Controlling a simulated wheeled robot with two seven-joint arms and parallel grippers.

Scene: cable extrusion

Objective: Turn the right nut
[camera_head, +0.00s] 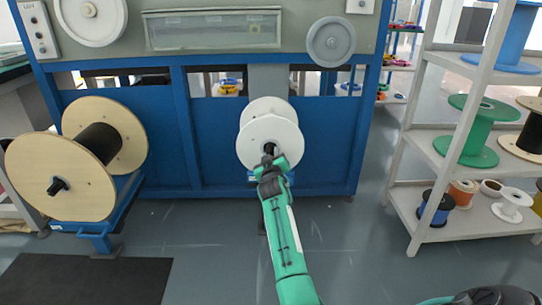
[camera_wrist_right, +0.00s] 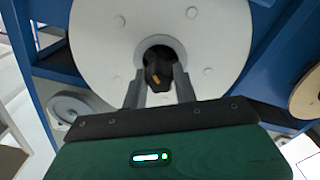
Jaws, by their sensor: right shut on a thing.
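The right nut (camera_wrist_right: 158,73) is a small black part at the centre hole of the white spool (camera_head: 268,132). In the right wrist view its dark body sits between my two grey fingers. The white spool also fills the upper part of the right wrist view (camera_wrist_right: 105,45). My right gripper (camera_head: 270,157) reaches the spool's centre from the front and is shut on the nut; it also shows in the right wrist view (camera_wrist_right: 159,82). In the head view the gripper hides most of the nut. My left gripper is not in view.
A blue machine frame (camera_head: 215,135) stands behind the spool. A large wooden spool (camera_head: 50,172) with a black core and its own black nut (camera_head: 58,186) is at the left. A white shelf (camera_head: 475,225) with coloured spools stands at the right. Grey floor lies between.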

